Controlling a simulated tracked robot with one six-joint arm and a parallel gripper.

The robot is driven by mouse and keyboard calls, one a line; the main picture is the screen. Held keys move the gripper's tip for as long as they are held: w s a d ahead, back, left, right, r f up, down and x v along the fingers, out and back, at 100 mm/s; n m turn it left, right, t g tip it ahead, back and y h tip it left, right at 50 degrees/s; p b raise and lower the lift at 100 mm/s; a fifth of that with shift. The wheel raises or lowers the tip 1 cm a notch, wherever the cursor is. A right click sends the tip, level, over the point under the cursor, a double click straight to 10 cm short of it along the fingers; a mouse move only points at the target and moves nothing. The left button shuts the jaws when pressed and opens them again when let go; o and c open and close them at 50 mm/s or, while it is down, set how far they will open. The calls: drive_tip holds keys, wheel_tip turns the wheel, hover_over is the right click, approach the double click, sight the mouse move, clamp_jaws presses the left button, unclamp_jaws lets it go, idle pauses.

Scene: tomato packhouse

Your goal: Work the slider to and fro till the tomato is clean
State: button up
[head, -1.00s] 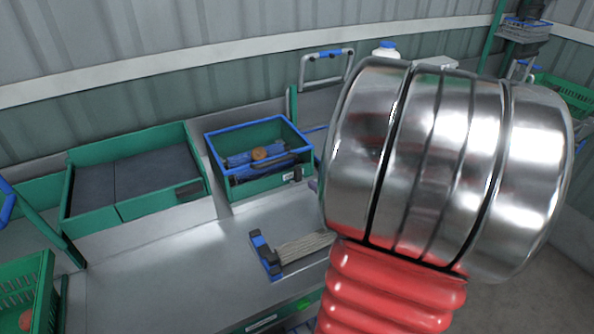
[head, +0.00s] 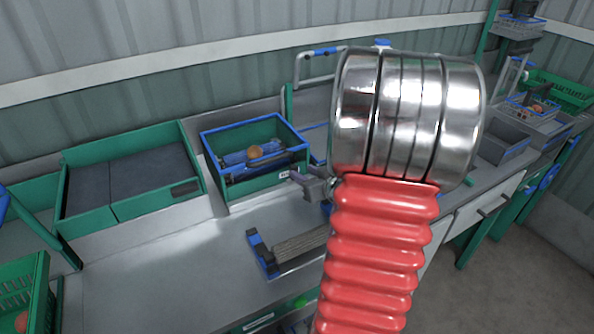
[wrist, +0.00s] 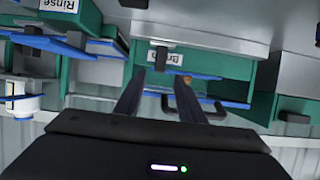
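An orange-red tomato (head: 255,152) sits inside the green box with a blue rim (head: 256,185), among blue and dark brush parts. A sliver of the tomato (wrist: 186,81) shows in the wrist view. The box front carries a label that appears to read "Brush" (wrist: 165,57). A dark knob (wrist: 160,60), which looks like the slider's handle, stands out from the box front. My gripper (head: 302,180) is by the box's front right corner. In the wrist view my gripper (wrist: 157,80) is open, with the knob just beyond and between its fingertips. I cannot tell whether they touch.
A green two-part bin (head: 130,207) stands left of the box. A blue-ended device with a grey ribbed pad (head: 298,244) lies on the steel bench (head: 180,265) in front. A "Rinse" label (wrist: 58,4) shows on a neighbouring green box. Bare bench lies at front left.

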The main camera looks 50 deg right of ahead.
sight(295, 169)
drive_tip(key=shift+x, duration=2.6)
drive_tip(key=shift+c, duration=0.2)
clamp_jaws()
